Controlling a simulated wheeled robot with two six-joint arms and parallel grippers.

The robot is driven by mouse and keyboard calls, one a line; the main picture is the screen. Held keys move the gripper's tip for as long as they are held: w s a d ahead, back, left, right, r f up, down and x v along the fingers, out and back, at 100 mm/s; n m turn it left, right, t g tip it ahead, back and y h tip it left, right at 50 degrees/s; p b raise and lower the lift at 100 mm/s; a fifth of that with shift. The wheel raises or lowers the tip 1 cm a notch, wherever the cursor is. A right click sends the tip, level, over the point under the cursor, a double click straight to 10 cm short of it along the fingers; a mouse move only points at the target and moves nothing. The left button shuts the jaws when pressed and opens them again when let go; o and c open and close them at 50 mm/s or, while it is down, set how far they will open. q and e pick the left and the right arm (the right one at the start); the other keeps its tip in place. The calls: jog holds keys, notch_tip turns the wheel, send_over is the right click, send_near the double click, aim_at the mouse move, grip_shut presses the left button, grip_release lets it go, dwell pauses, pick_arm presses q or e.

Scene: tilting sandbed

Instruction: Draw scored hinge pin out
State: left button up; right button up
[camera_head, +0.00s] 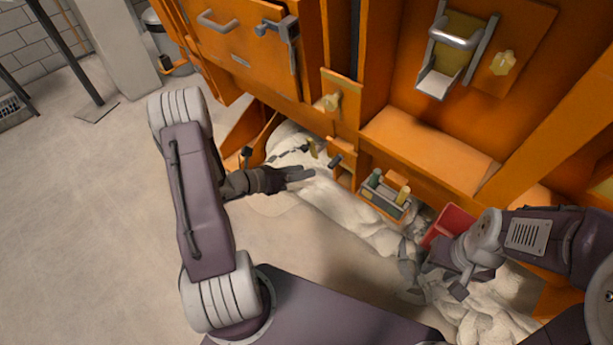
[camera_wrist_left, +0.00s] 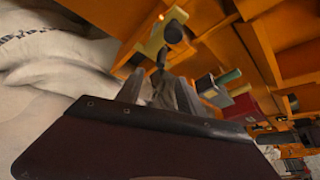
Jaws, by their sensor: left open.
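My left gripper (camera_head: 298,174) is low over the pale sandbags (camera_head: 335,205), in front of the orange cabinet. In the left wrist view its two grey fingers (camera_wrist_left: 158,92) stand apart with nothing held between them. Beyond them is a yellow brass bracket (camera_wrist_left: 158,38) with a dark round-ended cylinder (camera_wrist_left: 174,32), which may be the hinge pin. I cannot make out a score on it. In the head view a small dark cylinder (camera_head: 335,160) lies just beyond the left fingertips, apart from them. My right gripper (camera_head: 432,282) is low over the sandbags at the right; its fingers are unclear.
An orange cabinet (camera_head: 240,40) with handles and latches stands behind. A small caddy (camera_head: 382,203) with a green and a yellow item sits to the right of my left gripper, with a red tray (camera_head: 448,224) beyond it. The floor (camera_head: 80,220) at the left is clear.

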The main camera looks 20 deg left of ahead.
aim_at(328, 166)
pick_arm(q)
jog(key=b+x, duration=0.1)
jog(key=x, duration=0.7)
jog(key=shift+w+d+f, duration=0.15)
jog(key=shift+w+d, duration=0.05)
jog(key=shift+d, duration=0.1)
jog(key=shift+c, duration=0.4)
grip_shut()
dwell(0.6)
